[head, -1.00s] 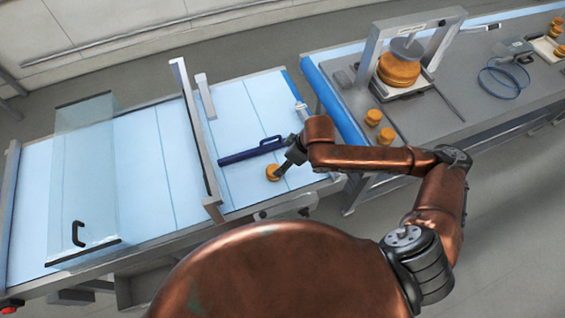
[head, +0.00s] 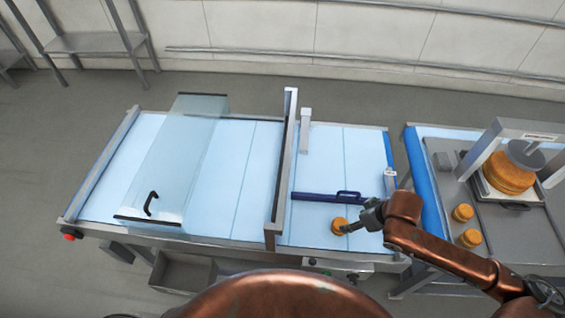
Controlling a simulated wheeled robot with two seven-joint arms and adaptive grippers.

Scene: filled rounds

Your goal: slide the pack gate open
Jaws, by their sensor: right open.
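A dark blue bar with a raised handle (head: 325,196), which looks like the pack gate, lies across the pale blue belt. Its left end is at an upright metal frame and its right end near the belt's right side. An orange filled round (head: 338,226) sits on the belt just in front of the bar. My right gripper (head: 358,224) is open beside the round, on its right, in front of the bar's right part and apart from its handle. Whether its fingertips touch the round is too small to tell. My left gripper is out of view.
The metal frame (head: 283,170) stands across the belt. A clear hood with a black handle (head: 149,203) covers the belt further left. The belt between hood and frame is clear.

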